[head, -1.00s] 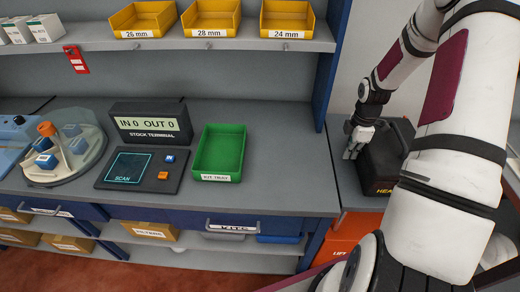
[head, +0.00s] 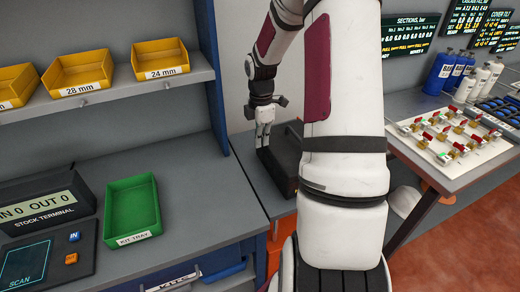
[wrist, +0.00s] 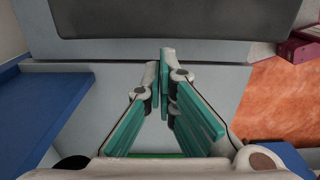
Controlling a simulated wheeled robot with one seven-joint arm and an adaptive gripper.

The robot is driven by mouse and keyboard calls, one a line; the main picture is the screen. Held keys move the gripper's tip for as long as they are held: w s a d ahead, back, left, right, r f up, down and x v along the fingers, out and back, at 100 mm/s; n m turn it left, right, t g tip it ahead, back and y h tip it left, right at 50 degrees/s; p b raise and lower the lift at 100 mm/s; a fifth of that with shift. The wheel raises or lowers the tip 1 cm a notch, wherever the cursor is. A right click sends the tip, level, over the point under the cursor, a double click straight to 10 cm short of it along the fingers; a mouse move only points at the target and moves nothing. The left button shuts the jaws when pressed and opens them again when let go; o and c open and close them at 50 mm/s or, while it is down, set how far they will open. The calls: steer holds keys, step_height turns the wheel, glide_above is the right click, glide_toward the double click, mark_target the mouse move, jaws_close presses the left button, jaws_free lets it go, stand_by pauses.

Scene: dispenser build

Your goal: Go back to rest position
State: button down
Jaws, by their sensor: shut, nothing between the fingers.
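My gripper (head: 265,130) hangs pointing down at the end of my raised arm, in front of the dark box on the side counter. In the wrist view my gripper (wrist: 166,55) has its green-padded fingers converging to closed tips, with nothing between them. Part of the dark box on the side counter (head: 284,165) is hidden behind my arm.
An empty green kit tray (head: 132,208) and the stock terminal (head: 45,212) stand on the left counter. Yellow bins (head: 160,59) line the shelf above. A blue post (head: 210,70) divides the counters. A valve board (head: 450,138) lies on the right table.

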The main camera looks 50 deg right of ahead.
steer(key=shift+r, duration=0.35)
steer(key=s+a+r+m+t+h, duration=0.25)
steer(key=a+r+m, duration=0.35)
steer(key=a+r, duration=1.05)
steer(key=s+a+r+m+t+y, duration=0.1)
steer(key=s+a+r+m, duration=0.2)
steer(key=s+a, duration=0.3)
steer(key=s+a+r+m+t+y+b, duration=0.1)
steer(key=s+a+r+m+t, duration=0.1)
steer(key=s+a, duration=0.4)
steer(key=s+r+m, duration=0.1)
steer(key=m, duration=0.1)
steer(key=shift+s+a+r+m, duration=0.2)
steer(key=shift+m, duration=0.1)
steer(key=shift+s+y, duration=0.1)
steer(key=shift+y, duration=0.15)
